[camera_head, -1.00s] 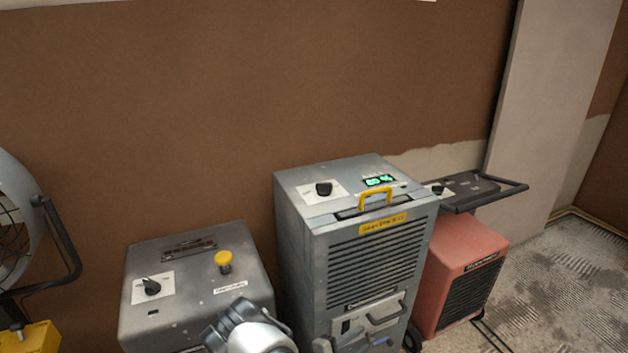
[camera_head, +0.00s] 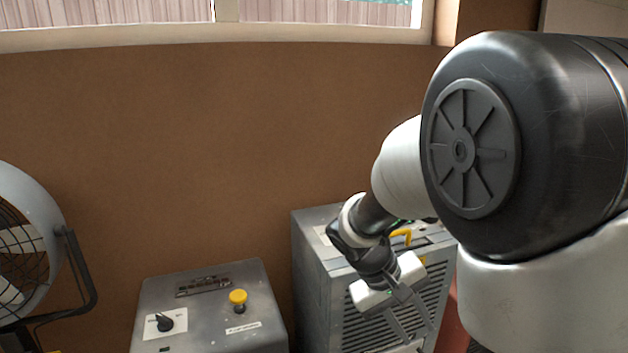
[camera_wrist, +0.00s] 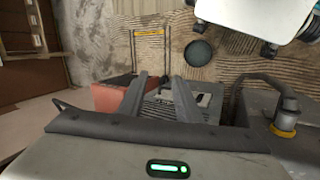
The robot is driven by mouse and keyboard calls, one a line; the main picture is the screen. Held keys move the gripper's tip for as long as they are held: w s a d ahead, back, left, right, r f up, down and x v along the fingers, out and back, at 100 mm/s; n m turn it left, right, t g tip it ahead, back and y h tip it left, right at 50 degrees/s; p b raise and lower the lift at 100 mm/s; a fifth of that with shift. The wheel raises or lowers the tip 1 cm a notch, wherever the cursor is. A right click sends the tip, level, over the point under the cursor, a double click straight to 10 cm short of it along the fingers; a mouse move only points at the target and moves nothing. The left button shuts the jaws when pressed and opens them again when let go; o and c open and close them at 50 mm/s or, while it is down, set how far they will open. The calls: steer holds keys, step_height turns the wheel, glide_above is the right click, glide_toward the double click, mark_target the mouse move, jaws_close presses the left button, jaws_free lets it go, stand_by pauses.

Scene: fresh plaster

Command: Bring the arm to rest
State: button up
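My arm fills the right of the head view, its large black joint close to the camera. My gripper (camera_head: 414,328) hangs fingers-down in front of the tall grey dehumidifier (camera_head: 310,255), hiding part of its grille and top. The two fingers are apart, with nothing seen between them. The wrist view also shows my gripper (camera_wrist: 160,82) with a gap between the fingers. I cannot tell how far it is from the dehumidifier's front.
A low grey box (camera_head: 205,300) with a black knob (camera_head: 165,323) and yellow button (camera_head: 238,297) stands left of the dehumidifier. A fan (camera_head: 30,240) is at far left. The red unit (camera_wrist: 110,97) shows in the wrist view. A window (camera_head: 120,12) is above.

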steer(key=s+a+r+m+t+y, duration=0.1)
steer(key=s+a+r+t+y, duration=0.15)
steer(key=s+r, duration=0.45)
steer(key=s+a+r+m+t+y, duration=0.1)
steer(key=s+a+r+t+y, duration=0.2)
steer(key=s+r, duration=0.45)
step_height(320, 180, up, 19)
steer(key=p, duration=2)
steer(key=shift+d, duration=0.4)
steer(key=shift+y, duration=0.25)
